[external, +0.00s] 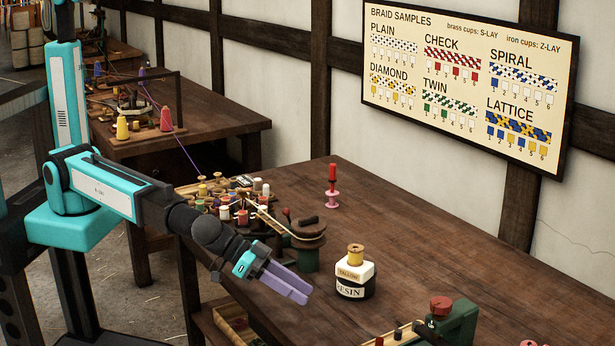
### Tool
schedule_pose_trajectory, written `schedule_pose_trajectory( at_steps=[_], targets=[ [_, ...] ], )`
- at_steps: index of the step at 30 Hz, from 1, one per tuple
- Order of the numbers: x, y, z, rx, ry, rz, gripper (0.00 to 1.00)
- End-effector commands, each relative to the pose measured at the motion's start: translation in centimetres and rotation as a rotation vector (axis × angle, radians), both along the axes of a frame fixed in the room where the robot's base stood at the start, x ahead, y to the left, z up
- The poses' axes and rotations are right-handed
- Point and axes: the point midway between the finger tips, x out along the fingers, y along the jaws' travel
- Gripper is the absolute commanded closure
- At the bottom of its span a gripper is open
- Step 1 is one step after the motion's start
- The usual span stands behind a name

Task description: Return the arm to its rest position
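My teal arm (100,187) reaches out to the right and down from its upright column. It ends in my gripper (306,294), which has two purple fingers. No object shows beyond the fingertips.
A resin jar (354,290) with a yellow spool on top stands right of my gripper. A braiding stand with several bobbins (242,217) is just behind my wrist. A green device (452,325) is at the lower right.

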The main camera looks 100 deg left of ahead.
Motion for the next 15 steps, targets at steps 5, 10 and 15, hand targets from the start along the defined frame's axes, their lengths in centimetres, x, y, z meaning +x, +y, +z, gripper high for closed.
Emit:
schedule_pose_trajectory(
  at_steps=[5, 10, 15],
  targets=[
    [-2.8, -7.4, -5.1, 0.177, -0.014, -0.204, 0.62],
    [-6.0, -13.6, -9.3, 0.346, -0.042, -0.393, 0.62],
    [-9.4, -18.2, -13.6, 0.501, -0.064, -0.555, 0.62]
  ],
)
